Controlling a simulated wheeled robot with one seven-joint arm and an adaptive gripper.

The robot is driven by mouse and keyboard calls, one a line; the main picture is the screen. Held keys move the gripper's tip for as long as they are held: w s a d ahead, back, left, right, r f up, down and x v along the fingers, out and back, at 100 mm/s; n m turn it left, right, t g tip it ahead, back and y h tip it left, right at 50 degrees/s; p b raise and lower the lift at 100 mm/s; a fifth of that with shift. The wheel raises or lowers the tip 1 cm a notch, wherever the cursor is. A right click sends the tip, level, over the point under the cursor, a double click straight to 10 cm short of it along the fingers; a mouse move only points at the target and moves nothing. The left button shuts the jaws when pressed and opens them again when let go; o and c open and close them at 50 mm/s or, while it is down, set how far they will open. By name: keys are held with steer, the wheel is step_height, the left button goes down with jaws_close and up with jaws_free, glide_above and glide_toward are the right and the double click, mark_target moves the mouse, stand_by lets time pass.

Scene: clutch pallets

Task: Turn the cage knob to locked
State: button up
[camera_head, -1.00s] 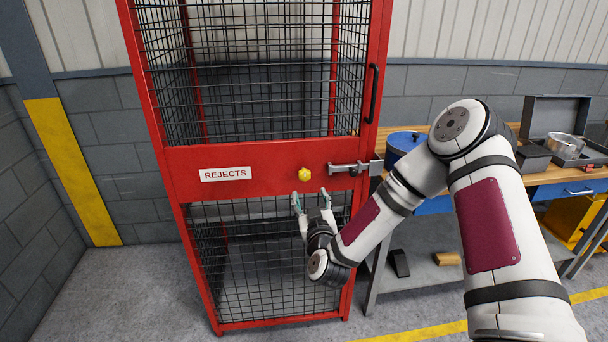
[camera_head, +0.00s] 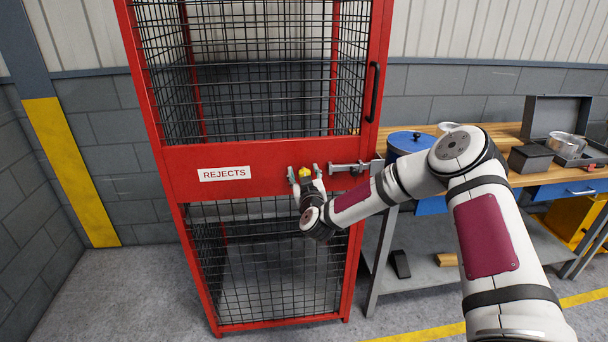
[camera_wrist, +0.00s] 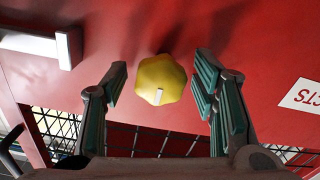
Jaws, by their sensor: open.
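The yellow cage knob (camera_head: 304,172) sits on the red cross panel of the cage (camera_head: 250,158), right of the REJECTS sign. In the wrist view the lobed knob (camera_wrist: 160,80) shows a short white mark on its lower part. My gripper (camera_head: 305,174) is open at the panel, with one finger on each side of the knob. In the wrist view a gap shows between the knob and each finger of my gripper (camera_wrist: 160,90). Contact with the panel cannot be told.
A grey slide bolt (camera_head: 350,167) is on the panel just right of my gripper and shows at upper left in the wrist view. The REJECTS sign (camera_head: 223,174) is to the left. A workbench (camera_head: 505,135) with a blue pot (camera_head: 405,143) stands right of the cage.

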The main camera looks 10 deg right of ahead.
steer(key=c, duration=1.2)
steer(key=shift+r+m, duration=0.1)
steer(key=shift+m, duration=0.2)
steer(key=shift+m+p, duration=0.5)
steer(key=shift+m, duration=0.5)
steer(key=m, duration=0.6)
steer(key=shift+d, duration=0.15)
steer(key=m, duration=0.4)
steer(key=shift+d+m, duration=0.1)
steer(key=shift+m, duration=0.3)
steer(key=shift+f+m, duration=0.15)
steer(key=shift+m, duration=1)
steer(key=shift+f+m, duration=0.1)
steer(key=shift+m, duration=1.05)
